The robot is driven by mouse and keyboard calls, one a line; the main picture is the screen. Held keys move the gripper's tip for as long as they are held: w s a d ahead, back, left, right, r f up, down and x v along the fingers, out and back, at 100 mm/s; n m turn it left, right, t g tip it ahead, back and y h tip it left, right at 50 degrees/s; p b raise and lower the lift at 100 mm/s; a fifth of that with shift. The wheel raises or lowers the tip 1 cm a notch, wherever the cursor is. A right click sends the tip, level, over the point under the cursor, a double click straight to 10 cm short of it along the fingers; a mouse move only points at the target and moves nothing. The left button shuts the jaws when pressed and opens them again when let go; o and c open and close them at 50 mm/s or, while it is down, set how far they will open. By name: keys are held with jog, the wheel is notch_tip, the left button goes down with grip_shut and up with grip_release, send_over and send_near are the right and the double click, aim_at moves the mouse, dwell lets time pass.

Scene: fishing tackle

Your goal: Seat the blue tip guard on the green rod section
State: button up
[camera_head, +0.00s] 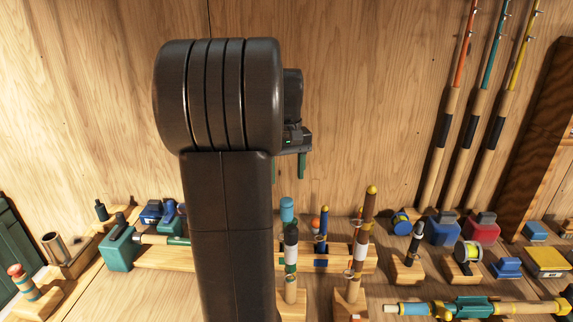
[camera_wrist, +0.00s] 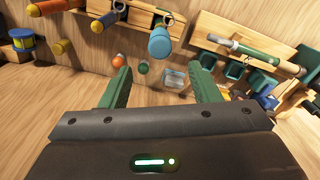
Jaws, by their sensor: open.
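The blue tip guard (camera_head: 287,208) is a light-blue cylinder at the upper end of an upright rod section with green bands (camera_head: 291,235). The rod stands in a small wooden block. In the wrist view the guard (camera_wrist: 160,43) shows at top centre, with a bit of the green rod section (camera_wrist: 164,19) behind it. I cannot tell how deep the guard sits on the rod. My gripper (camera_head: 288,168) is open and empty, above the guard and apart from it. Its two green fingers show in the wrist view (camera_wrist: 166,78), with the guard beyond their tips.
A brown rod with a yellow tip (camera_head: 367,215) stands close on the right. A blue rod (camera_head: 321,230) stands behind, at a wooden rack (camera_head: 345,262). A teal reel rod (camera_head: 480,308) lies at front right. A grey-green rod (camera_wrist: 240,48) rests on a wooden stand in the wrist view.

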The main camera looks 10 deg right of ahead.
aim_at(287, 200)
notch_tip(287, 200, up, 2)
jog(key=shift+r, duration=0.2)
jog(key=shift+f, duration=0.15)
notch_tip(287, 200, down, 13)
jog(key=shift+f+p, duration=0.15)
jog(key=shift+p, duration=0.2)
jog(key=shift+r, duration=0.2)
dwell(0.6)
notch_tip(287, 200, up, 13)
notch_tip(287, 200, down, 14)
jog(key=shift+r, duration=0.1)
notch_tip(287, 200, up, 6)
jog(key=p, duration=0.3)
